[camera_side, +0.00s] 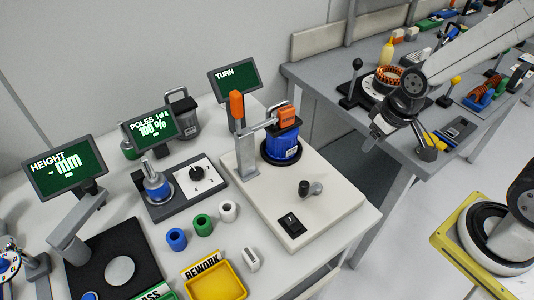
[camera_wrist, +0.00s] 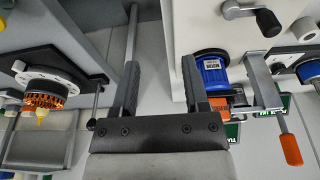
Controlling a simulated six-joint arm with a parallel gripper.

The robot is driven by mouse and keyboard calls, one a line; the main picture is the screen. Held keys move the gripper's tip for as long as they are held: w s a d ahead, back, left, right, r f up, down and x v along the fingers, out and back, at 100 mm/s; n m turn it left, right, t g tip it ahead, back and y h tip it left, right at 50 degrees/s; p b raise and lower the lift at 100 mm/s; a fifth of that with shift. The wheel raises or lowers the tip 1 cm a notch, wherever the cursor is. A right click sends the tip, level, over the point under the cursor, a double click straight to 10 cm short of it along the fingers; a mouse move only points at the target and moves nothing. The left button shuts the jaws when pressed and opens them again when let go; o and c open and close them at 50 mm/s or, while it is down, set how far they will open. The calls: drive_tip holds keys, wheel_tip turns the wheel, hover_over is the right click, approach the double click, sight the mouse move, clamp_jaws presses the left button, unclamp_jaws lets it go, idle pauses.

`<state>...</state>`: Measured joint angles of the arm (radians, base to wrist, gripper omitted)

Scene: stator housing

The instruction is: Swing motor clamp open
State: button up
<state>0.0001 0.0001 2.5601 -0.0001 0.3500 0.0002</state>
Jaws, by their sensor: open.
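The motor clamp (camera_side: 246,152) is a grey post with a horizontal arm reaching over the blue motor (camera_side: 283,150). Its orange handle (camera_side: 237,108) stands upright at the post. An orange block (camera_side: 288,116) sits at the arm's end, on top of the motor; contact cannot be told. In the wrist view the clamp arm (camera_wrist: 262,82), orange handle (camera_wrist: 289,149) and blue motor (camera_wrist: 213,72) lie right of the fingers. My gripper (camera_wrist: 160,68) is open and empty. In the side view my gripper (camera_side: 378,127) hangs right of the clamp, well apart from it.
The clamp stands on a pale base plate (camera_side: 318,202) with a black knob and a switch (camera_side: 291,224). A TURN screen (camera_side: 233,80) stands behind. Left are a dial box, coloured cylinders and a yellow REWORK tray (camera_side: 216,283). A grey bench (camera_side: 330,85) holds an orange-wound stator (camera_side: 387,79).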

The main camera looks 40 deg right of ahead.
drive_tip(key=shift+o, duration=0.5)
wheel_tip(320, 180, up, 14)
drive_tip(key=t+y, duration=0.1)
drive_tip(key=y, duration=0.3)
hover_over(237, 107)
drive_tip(key=d, duration=0.1)
drive_tip(key=shift+d+f, duration=0.2)
drive_tip(key=shift+w+a+r+g+h, duration=0.1)
drive_tip(key=shift+w+a+g+h, duration=0.15)
drive_tip(key=shift+g+h, duration=0.3)
drive_tip(key=shift+w+a+g+h, duration=0.2)
drive_tip(key=shift+a+g+h, duration=0.05)
drive_tip(key=shift+g+h, duration=0.3)
drive_tip(key=shift+w+r+g+h, duration=0.2)
drive_tip(key=shift+r+g+h, duration=0.15)
drive_tip(key=shift+g+h, duration=0.45)
drive_tip(key=shift+d, duration=0.1)
drive_tip(key=shift+f, duration=0.1)
drive_tip(key=shift+f, duration=3.85)
